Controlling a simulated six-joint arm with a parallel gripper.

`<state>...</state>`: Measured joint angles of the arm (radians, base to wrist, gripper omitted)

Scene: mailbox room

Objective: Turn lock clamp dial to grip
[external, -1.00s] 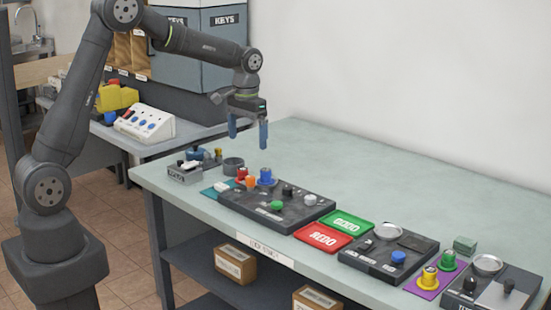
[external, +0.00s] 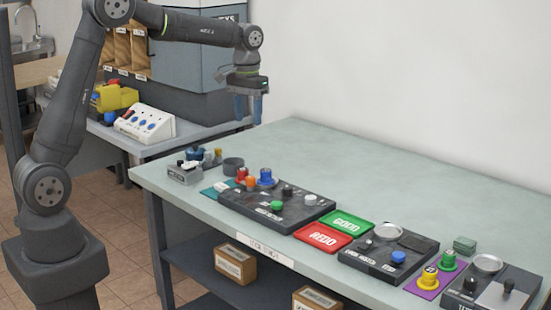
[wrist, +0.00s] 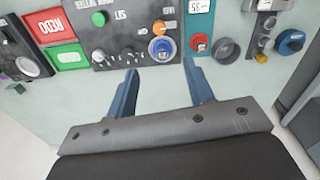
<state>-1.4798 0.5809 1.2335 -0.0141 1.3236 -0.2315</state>
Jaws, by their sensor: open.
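My gripper (external: 249,118) is open and empty, pointing down, high above the back left part of the table. Its fingers show in the wrist view (wrist: 160,68) with bare table between them. I cannot tell which control is the lock clamp dial, since the labels are too small to read surely. The nearest dark panel (external: 305,212) has a green knob (external: 277,206) and a black knob (external: 287,190). A blue knob (external: 265,177) and an orange knob (external: 250,183) stand at its left end. In the wrist view, the blue knob (wrist: 160,49) lies beyond the fingertips. My gripper touches none of them.
A red REDO plate (external: 322,237) and a green GOOD plate (external: 346,224) lie right of the panel. Another dark panel (external: 375,267) has a blue knob (external: 398,257). A grey box (external: 184,174) and round cup (external: 233,164) stand at left. The table's back is clear.

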